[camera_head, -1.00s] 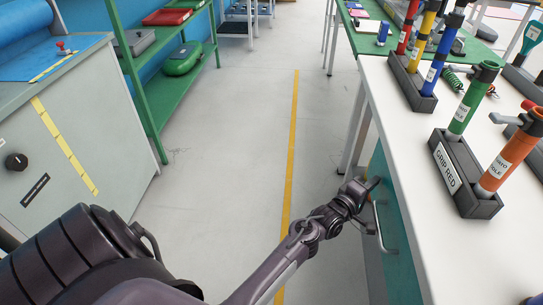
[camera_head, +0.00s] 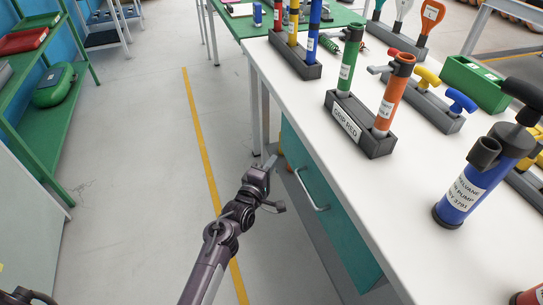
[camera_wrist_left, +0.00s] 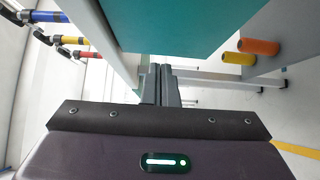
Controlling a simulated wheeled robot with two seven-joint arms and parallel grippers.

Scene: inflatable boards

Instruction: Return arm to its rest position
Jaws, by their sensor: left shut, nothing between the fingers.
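My left arm reaches up from the bottom of the head view. Its gripper (camera_head: 272,184) is beside the front of the white workbench, near the teal drawer (camera_head: 305,185) and its metal handle (camera_head: 312,197). In the left wrist view the two fingers (camera_wrist_left: 161,84) lie together, shut and empty, with a teal panel (camera_wrist_left: 175,22) just beyond them. I cannot tell whether the gripper touches the bench. My right gripper is not in view.
The white workbench top (camera_head: 340,180) carries a dark holder (camera_head: 360,125) with green and orange tubes and a blue pump (camera_head: 475,180). Green shelving (camera_head: 45,125) stands at the left. Grey floor with a yellow line (camera_head: 205,170) lies open between them.

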